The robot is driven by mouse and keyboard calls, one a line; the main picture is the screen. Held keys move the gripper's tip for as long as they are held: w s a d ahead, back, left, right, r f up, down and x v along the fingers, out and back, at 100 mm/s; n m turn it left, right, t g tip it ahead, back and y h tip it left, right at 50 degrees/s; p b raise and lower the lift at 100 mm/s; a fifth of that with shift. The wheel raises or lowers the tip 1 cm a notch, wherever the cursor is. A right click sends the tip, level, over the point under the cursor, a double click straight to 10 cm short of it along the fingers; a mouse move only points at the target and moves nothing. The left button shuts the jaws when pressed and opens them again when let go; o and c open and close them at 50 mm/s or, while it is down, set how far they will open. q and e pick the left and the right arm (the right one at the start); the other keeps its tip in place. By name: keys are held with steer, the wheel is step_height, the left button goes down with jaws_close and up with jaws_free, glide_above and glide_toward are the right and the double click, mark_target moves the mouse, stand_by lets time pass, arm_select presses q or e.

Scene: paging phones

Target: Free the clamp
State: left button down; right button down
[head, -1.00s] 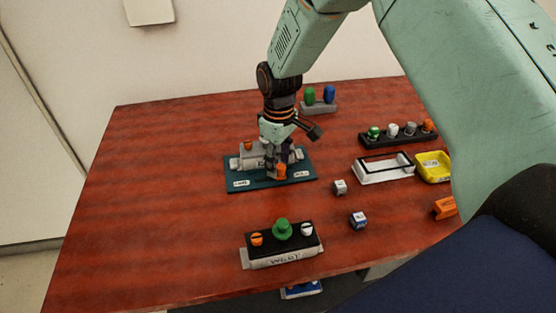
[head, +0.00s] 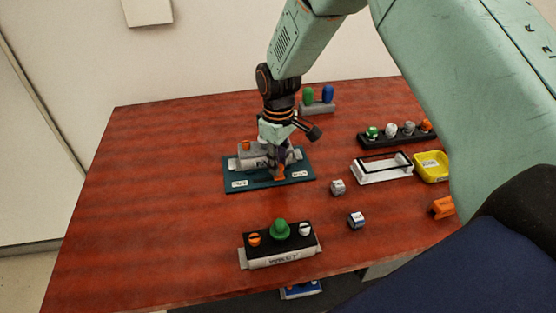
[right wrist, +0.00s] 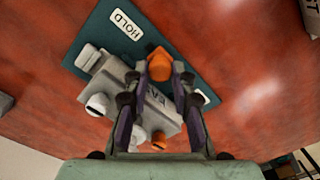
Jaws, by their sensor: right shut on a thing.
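A teal board (head: 232,175) lies on the table with a grey block-like fixture (head: 247,158) on it. An orange clamp lever (head: 279,173) sits at the front of the fixture, and its orange end (right wrist: 159,65) also shows in the right wrist view. My right gripper (head: 279,168) reaches down from above and is shut on the orange lever. In the right wrist view my right gripper (right wrist: 161,75) has the lever between its two fingertips. A white label (right wrist: 125,25) reading HOLD is on the board; a second label is partly hidden by a finger. My left gripper is not in view.
A black-topped box (head: 279,249) with orange, green and white knobs stands in front. Two small cubes (head: 338,187) (head: 356,220) lie right of the board. A white frame (head: 381,168), yellow tray (head: 431,166) and knob rack (head: 395,138) are farther right. The table's left side is clear.

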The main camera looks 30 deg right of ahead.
steer(key=a, duration=0.2)
steer(key=w+a, duration=0.1)
steer(key=a, duration=0.1)
steer(key=shift+w+a+p, duration=0.15)
steer(key=shift+a+p, duration=0.15)
steer(key=shift+d, duration=0.15)
steer(key=c, duration=1.6)
jaws_free()
steer(key=o, duration=0.5)
steer(key=shift+a, duration=0.3)
steer(key=shift+d, duration=0.15)
steer(key=shift+d+r, duration=0.1)
steer(key=shift+r, duration=0.05)
